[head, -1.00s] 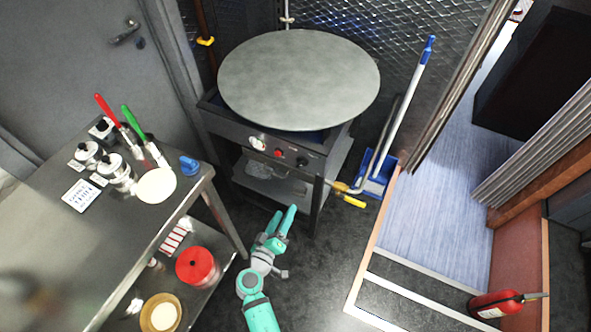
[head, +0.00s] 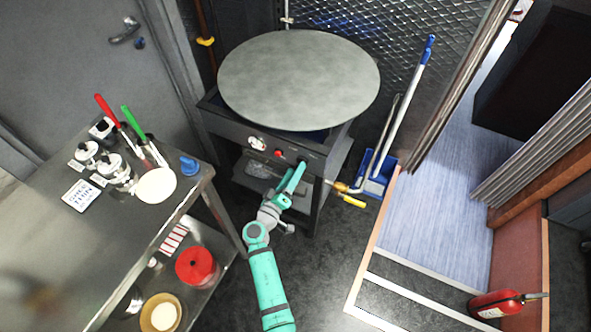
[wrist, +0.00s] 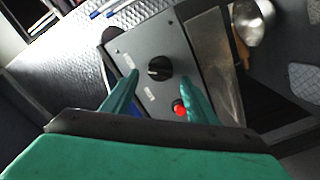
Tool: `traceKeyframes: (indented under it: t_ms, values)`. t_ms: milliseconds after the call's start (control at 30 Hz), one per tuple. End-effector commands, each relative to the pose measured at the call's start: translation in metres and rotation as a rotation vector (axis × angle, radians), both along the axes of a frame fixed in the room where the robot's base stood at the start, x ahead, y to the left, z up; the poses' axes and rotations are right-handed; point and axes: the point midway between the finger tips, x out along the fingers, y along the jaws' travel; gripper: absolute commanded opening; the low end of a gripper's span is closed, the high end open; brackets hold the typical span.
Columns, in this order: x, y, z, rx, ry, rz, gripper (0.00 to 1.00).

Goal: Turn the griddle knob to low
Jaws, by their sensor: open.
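The griddle (head: 300,80) has a large round grey plate on a dark box stand. Its front panel carries a white dial (head: 257,143), a red button and a black knob. In the wrist view the black knob (wrist: 159,68) sits on the grey panel, with the red button (wrist: 180,107) below and right of it. My gripper (head: 292,174) is in front of the panel's right part. In the wrist view my gripper (wrist: 160,84) is open, its two teal fingers pointing at the panel with the knob between and just beyond their tips.
A steel table (head: 120,215) at left holds shakers, brushes and a round white item. A blue dustpan with a broom (head: 375,187) stands right of the griddle. A yellow-handled pipe valve (head: 350,198) sticks out near the griddle's right leg. A fire extinguisher (head: 497,303) is at lower right.

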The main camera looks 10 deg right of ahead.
Motion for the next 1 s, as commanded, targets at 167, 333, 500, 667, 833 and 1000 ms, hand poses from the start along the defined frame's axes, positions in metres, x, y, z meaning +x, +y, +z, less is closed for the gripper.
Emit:
traceKeyframes:
  t_ms: [167,333,500,667,833,1000]
  values:
    - [0.0116,-0.0087,0.0001,0.0,0.0,0.0,0.53]
    - [0.0142,-0.0102,0.0001,0.0,0.0,0.0,0.53]
    - [0.014,-0.0102,0.0,0.0,0.0,0.0,0.53]
    - [0.0139,-0.0101,0.0,0.0,0.0,0.0,0.15]
    - [0.0139,-0.01,-0.0001,-0.002,0.001,0.0,0.12]
    - [0.0139,-0.0099,-0.0002,-0.023,0.018,0.001,0.12]
